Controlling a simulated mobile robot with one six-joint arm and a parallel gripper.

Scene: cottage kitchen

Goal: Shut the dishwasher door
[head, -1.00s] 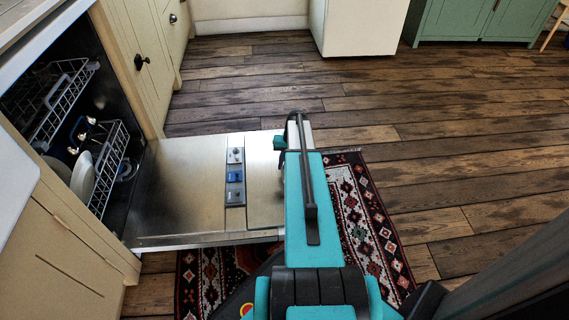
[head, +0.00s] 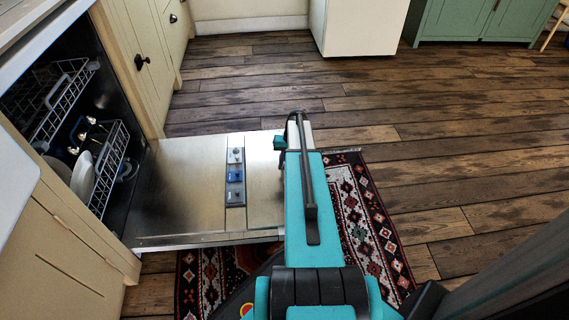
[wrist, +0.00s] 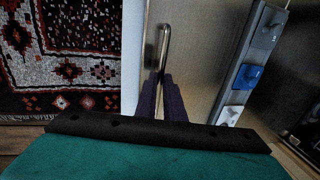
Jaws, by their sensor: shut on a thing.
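The dishwasher door (head: 185,195) hangs wide open, lowered to about level, its metal inner face up. A detergent panel (head: 235,175) with a blue part is set in it; the panel also shows in the wrist view (wrist: 246,65). In the wrist view, a slim metal bar handle (wrist: 163,42) runs along the door's outer end. My gripper (wrist: 162,80) has its dark fingers shut on this handle at its near end. In the head view my arm hides the gripper and the handle. The dishwasher (head: 104,100) is open at the left.
Wire racks (head: 110,165) with plates and cups sit inside the dishwasher. A patterned rug (head: 365,225) lies below the door's outer end. Cream cabinets (head: 75,235) flank the opening. A white appliance (head: 360,25) and a green cabinet (head: 475,20) stand far back. The wooden floor between is clear.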

